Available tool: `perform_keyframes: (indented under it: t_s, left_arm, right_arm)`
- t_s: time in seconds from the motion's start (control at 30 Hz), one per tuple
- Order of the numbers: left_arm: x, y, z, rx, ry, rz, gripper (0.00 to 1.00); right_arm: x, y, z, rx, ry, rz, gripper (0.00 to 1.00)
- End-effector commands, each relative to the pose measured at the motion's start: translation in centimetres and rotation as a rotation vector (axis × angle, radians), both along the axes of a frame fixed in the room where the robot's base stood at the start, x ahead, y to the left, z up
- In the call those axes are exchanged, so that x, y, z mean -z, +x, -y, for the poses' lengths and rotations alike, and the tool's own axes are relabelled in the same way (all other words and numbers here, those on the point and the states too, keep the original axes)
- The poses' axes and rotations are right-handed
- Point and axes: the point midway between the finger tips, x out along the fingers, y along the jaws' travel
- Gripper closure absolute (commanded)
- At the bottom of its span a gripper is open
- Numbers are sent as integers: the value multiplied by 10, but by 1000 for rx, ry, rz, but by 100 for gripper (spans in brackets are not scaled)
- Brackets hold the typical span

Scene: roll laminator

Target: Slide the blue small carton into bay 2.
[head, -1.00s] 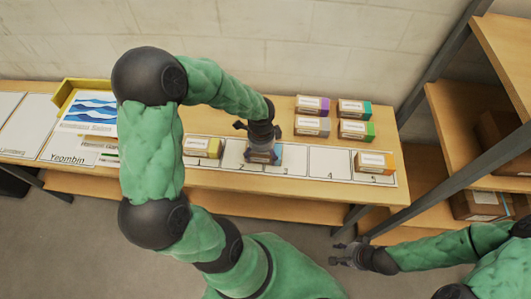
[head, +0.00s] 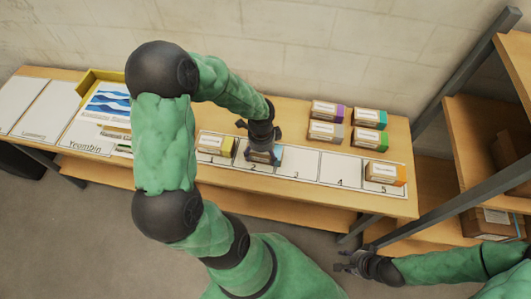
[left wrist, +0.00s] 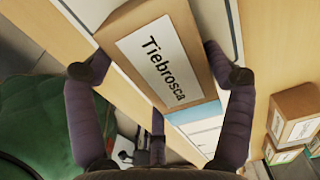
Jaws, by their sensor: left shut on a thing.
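The blue small carton (head: 278,154) is at bay 2 (head: 253,168) on the numbered strip of the table, mostly hidden under my left gripper (head: 262,146). In the left wrist view its labelled brown face (left wrist: 158,55) reads "Tiebrosca", with a blue and white part at its lower edge. The fingers of my left gripper (left wrist: 165,72) are shut on it, one on each side. Whether the carton touches the table is hard to tell. My right gripper (head: 345,262) is empty, with its fingers apart, in front of the table.
A yellow carton (head: 216,145) stands in bay 1 and an orange one (head: 385,173) in bay 5. Bays 3 (head: 298,163) and 4 (head: 341,169) are empty. Several cartons stand behind the strip, such as the grey one (head: 325,131). A wooden shelf rack (head: 480,130) is at the right.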

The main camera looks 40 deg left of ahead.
Motion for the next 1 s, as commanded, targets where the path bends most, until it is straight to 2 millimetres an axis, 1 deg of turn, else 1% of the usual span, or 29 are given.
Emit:
perform_keyframes:
  t_s: [0.03,0.63,0.67,0.7,0.73,1.0]
  left_arm:
    - [1,-3,-1,-1,-1,-6,56]
    - [1,-15,-22,-1,-2,-5,56]
    - [1,-15,-22,-1,-2,-5,13]
    - [1,-14,-22,-1,-1,-4,2]
    - [1,-14,-21,0,-1,-4,0]
    - [0,-13,-22,-1,-1,-1,0]
  right_arm:
    - [-1,0,0,0,0,0,60]
    - [-8,0,0,0,0,0,60]
    - [-8,0,0,0,0,0,60]
    - [-8,0,0,0,0,0,60]
    - [-8,0,0,0,0,0,60]
    - [-8,0,0,0,0,0,60]
